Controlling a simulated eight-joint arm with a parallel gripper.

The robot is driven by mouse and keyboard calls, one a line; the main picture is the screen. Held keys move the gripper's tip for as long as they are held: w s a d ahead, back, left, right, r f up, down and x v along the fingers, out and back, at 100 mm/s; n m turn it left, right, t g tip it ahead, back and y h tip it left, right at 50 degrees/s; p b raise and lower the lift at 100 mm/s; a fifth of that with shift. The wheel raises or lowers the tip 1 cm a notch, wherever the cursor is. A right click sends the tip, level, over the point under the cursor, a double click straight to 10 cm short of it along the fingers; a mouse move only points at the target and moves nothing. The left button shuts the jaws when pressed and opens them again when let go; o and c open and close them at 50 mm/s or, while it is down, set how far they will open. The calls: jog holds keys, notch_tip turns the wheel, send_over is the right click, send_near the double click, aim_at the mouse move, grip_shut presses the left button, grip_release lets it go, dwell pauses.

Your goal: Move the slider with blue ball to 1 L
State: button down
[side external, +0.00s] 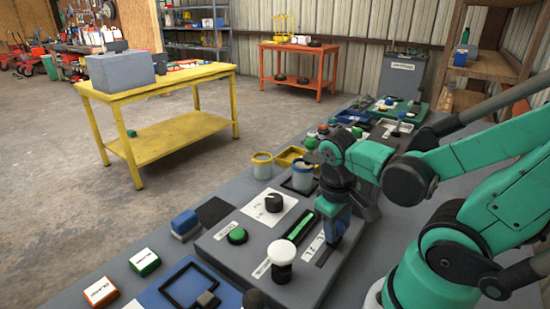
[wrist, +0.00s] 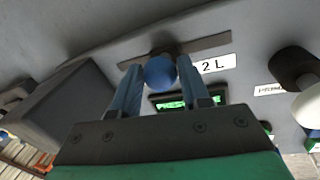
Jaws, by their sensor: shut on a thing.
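In the wrist view the slider's blue ball (wrist: 160,72) sits between the two blue fingers of my gripper (wrist: 158,82), which is shut on it. Its dark stem meets a grey slot (wrist: 208,43) in the panel, near the slot's middle. A white label reading "2 L" (wrist: 214,65) lies just right of the ball. I see no "1 L" label in either view. In the side view my gripper (side external: 335,222) points down over the right part of the grey control panel (side external: 222,252); the fingers hide the ball there.
The panel also carries a white-topped knob (side external: 281,252), a green button (side external: 237,236), a black dial (side external: 273,202) and a green display (side external: 300,226). A grey block (wrist: 62,112) stands left of the fingers in the wrist view. Cups and trays crowd the bench behind.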

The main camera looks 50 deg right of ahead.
aim_at(326, 247)
jog(key=shift+w, duration=0.1)
jog(key=shift+c, duration=2.1)
grip_release()
jog(key=shift+a+r, duration=0.25)
jog(key=shift+r, duration=1.15)
jog(key=shift+a+r, duration=0.2)
jog(key=shift+r, duration=1.15)
jog(key=w+a+r+n+t+y, duration=0.2)
jog(key=w+a+t, duration=0.3)
jog(key=w+t, duration=0.2)
jog(key=w, duration=0.2)
jog(key=shift+w+a+r+t, duration=0.2)
jog(key=shift+w+a+t, duration=0.1)
jog(key=shift+a, duration=0.05)
